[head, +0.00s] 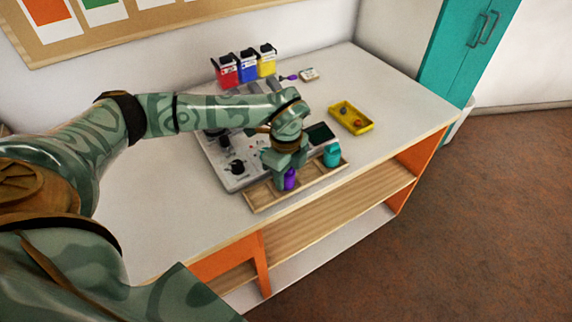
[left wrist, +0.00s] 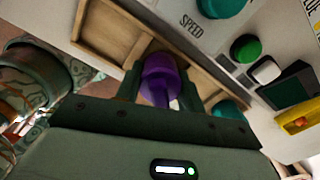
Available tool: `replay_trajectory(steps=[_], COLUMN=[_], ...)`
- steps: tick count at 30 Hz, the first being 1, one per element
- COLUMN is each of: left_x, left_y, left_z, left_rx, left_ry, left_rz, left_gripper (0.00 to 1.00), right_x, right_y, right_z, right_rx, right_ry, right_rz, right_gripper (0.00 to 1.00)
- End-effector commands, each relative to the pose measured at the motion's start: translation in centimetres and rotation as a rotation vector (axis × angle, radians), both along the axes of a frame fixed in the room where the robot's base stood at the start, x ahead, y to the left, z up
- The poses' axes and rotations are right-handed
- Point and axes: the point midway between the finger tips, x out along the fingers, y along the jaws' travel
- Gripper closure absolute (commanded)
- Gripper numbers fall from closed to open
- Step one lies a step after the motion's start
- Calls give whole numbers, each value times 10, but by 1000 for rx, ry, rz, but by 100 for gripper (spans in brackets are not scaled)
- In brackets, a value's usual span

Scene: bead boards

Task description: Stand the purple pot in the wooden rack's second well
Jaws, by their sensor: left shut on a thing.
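The purple pot (head: 290,180) is held between the fingers of my left gripper (head: 288,168), over the middle part of the wooden rack (head: 262,197). In the left wrist view the purple pot (left wrist: 160,77) sits between both fingers, and the wooden rack (left wrist: 92,25) runs behind it with an empty well to its left. The fingers hide part of the pot's surroundings, so I cannot tell whether its base touches the well floor. A teal pot (head: 332,155) stands at the rack's right end. My right gripper is not in view.
A grey machine with knobs (head: 222,165) stands right behind the rack. A yellow tray (head: 362,125) with small items lies to the right. Red, blue and yellow containers (head: 247,69) stand at the back. The table's front edge is close to the rack; the right side is clear.

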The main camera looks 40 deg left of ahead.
Motion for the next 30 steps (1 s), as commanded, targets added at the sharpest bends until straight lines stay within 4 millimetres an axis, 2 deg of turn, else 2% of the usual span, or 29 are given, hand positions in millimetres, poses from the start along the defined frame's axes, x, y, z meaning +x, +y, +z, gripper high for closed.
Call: replay_trajectory(steps=[7,8,9,10,16,18,30], left_x=[0,0,0,0,0,0,0], left_y=[0,0,0,0,0,0,0], left_z=[0,0,0,0,0,0,5], left_rx=[0,0,0,0,0,0,0], left_ry=[-1,-1,-1,-1,0,0,-1], left_rz=[0,0,0,0,0,0,0], left_gripper=[89,53,42,36,36,18,18], right_x=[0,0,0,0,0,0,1], right_y=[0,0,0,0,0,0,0], right_z=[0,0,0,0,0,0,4], right_rx=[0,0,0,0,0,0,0], right_ry=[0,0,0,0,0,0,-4], right_rz=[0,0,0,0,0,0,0], right_gripper=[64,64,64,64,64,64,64])
